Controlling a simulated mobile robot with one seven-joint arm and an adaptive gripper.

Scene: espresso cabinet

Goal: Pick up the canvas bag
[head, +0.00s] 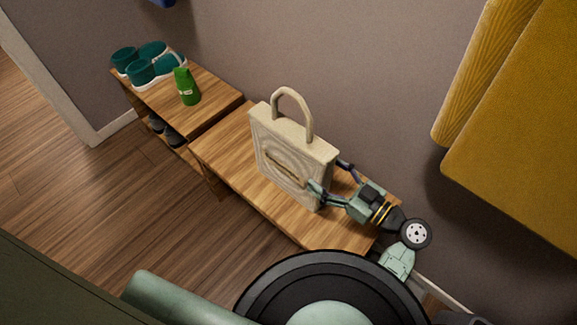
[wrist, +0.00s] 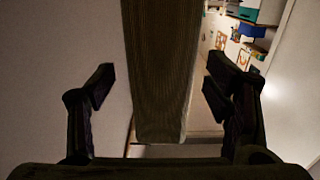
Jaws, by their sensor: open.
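The canvas bag (head: 288,155) is a beige upright bag with a looped handle on top. It stands on the wooden bench (head: 225,155) in the head view. My gripper (head: 328,176) is at the bag's right side, with one finger on the near side and one on the wall side. In the wrist view the bag's narrow side (wrist: 160,70) rises between the two open fingers (wrist: 157,88), with gaps on both sides. The bag's base and far edge are partly hidden.
Dark shoes (head: 165,131) sit on a shelf below. The wall runs close behind the bag. Yellow cloth (head: 520,120) hangs at the right. The floor (head: 90,195) in front is clear.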

